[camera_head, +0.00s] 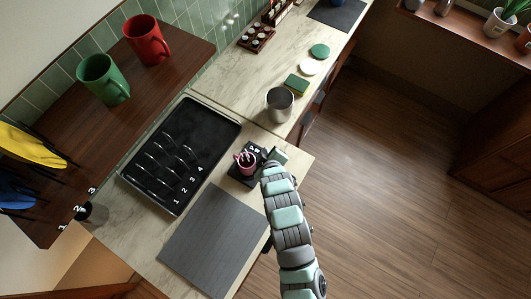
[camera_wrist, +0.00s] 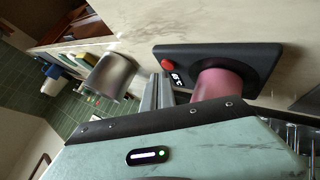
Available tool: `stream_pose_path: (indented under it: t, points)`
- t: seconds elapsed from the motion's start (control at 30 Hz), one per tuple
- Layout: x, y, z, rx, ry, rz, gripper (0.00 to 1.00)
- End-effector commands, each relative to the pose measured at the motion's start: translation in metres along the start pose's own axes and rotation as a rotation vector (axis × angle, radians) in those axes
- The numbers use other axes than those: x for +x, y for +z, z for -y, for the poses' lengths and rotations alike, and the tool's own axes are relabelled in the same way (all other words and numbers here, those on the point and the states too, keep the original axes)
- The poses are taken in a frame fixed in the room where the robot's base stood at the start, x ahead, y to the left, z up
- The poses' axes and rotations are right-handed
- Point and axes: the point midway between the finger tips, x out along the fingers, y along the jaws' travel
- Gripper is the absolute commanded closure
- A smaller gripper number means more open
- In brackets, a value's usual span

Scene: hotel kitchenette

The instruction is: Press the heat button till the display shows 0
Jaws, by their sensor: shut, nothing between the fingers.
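A dark warmer plate (camera_head: 236,174) holds a pink cup (camera_head: 246,158) on the counter. In the wrist view, the dark plate (camera_wrist: 235,55) shows a red button (camera_wrist: 168,64) at one end. A small lit display (camera_wrist: 176,79) sits beside the button, and the pink cup (camera_wrist: 212,85) stands beyond it. The digits are too small to read surely. My gripper (camera_head: 268,166) is shut and empty, at the plate's right end. In the wrist view, its grey fingers (camera_wrist: 160,88) end close to the button and display. I cannot tell whether they touch the button.
A metal cup (camera_head: 280,105) stands on the counter behind the plate. A black numbered tray (camera_head: 180,150) lies to the left. A grey board (camera_head: 214,240) lies in front. A shelf with a green mug (camera_head: 103,80) and red mug (camera_head: 146,40) overhangs at left.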

Motion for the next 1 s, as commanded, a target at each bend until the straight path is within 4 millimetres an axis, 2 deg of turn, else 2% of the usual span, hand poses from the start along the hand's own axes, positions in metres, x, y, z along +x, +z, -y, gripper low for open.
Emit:
stream_pose_path:
  t: [0.47,1.0]
  points:
    - [-0.005,-0.004,-0.004,0.000,0.001,-0.001,1.00]
    - [-0.038,-0.028,-0.028,0.001,0.000,0.001,1.00]
